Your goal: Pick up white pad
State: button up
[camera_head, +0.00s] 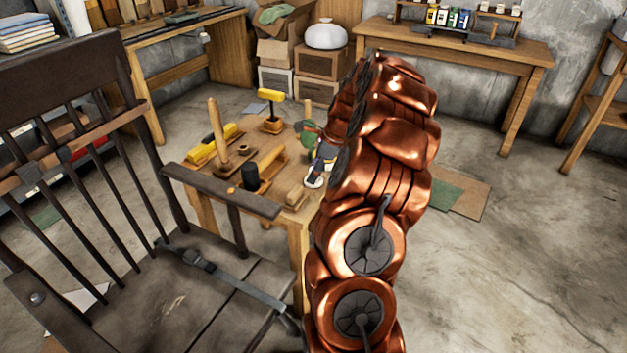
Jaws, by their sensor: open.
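I cannot make out for certain which thing is the white pad. A small white piece (314,182) lies at the right edge of the small wooden table (293,225), below a dark bluish object, close to my copper arm. My arm rises through the middle of the view and covers the table's right side. My gripper's fingers are not visible; they are hidden behind the arm or out of view.
The small table holds a yellow-headed mallet (270,96), wooden tools, a dark cylinder (250,177) and a green item (308,134). A dark wooden chair (215,285) stands at front left. A workbench (455,45) is behind.

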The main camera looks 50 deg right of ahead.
aim_at(311, 168)
grip_shut()
dwell(0.4)
jog(key=shift+r, duration=0.15)
jog(key=shift+r+p, duration=0.4)
jog(key=shift+r, duration=1.15)
jog(key=shift+s+r, duration=0.15)
jog(key=shift+s, duration=0.15)
jog(key=s+r+p, duration=0.1)
jog(key=s, duration=1.4)
jog(key=shift+s+d+r, duration=0.15)
jog(key=shift+s+d, duration=0.05)
jog(key=shift+d, duration=0.1)
jog(key=c, duration=0.7)
grip_release()
jog(key=shift+c, duration=0.2)
grip_shut()
